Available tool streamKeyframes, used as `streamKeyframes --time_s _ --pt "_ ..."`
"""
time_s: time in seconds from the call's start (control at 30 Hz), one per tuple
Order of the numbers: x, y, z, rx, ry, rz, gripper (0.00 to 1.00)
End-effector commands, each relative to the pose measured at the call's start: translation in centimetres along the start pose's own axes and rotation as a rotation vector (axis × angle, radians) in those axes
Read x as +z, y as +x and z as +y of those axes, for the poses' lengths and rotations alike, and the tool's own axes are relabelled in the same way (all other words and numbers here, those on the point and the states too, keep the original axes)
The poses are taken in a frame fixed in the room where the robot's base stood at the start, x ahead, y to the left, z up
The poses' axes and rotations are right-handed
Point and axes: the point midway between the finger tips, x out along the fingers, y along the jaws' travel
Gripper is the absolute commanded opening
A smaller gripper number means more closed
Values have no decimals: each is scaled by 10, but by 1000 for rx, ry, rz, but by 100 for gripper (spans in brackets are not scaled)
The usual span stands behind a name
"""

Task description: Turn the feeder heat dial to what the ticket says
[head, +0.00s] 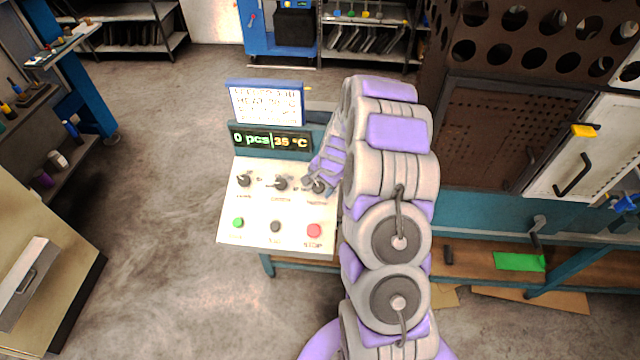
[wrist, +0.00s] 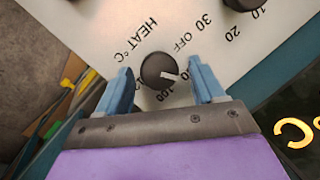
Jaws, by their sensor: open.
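The heat dial (wrist: 158,72) is a round dark knob with a white pointer mark, beside the printed words HEAT °C. In the wrist view the mark points right, towards a number partly hidden by my right finger. My gripper (wrist: 160,66) is open, with one blue finger on each side of the knob; I cannot tell whether they touch it. In the head view my gripper (head: 320,178) is over the right dial (head: 318,187) of the control panel (head: 258,205). The ticket (head: 266,104) stands above; its small text seems to include HEAT, but its value is unclear.
The display (head: 270,139) reads 0 pcs and 35 °C. Two more dials, left (head: 243,180) and middle (head: 280,184), share the panel. Below are green (head: 238,222), dark (head: 275,227) and red (head: 314,231) buttons. A perforated cabinet stands right; open floor lies left.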

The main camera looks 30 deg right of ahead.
Motion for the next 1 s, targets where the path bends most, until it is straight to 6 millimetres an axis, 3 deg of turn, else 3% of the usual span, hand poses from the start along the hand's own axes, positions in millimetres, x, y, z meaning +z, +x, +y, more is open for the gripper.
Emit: streamKeyframes --time_s 0.27,0.7,1.0 --pt "-2 -22 -1 -3 0 4 68" --pt "-2 -117 -1 -3 0 5 68" --pt "-2 -163 -1 -2 1 2 68"
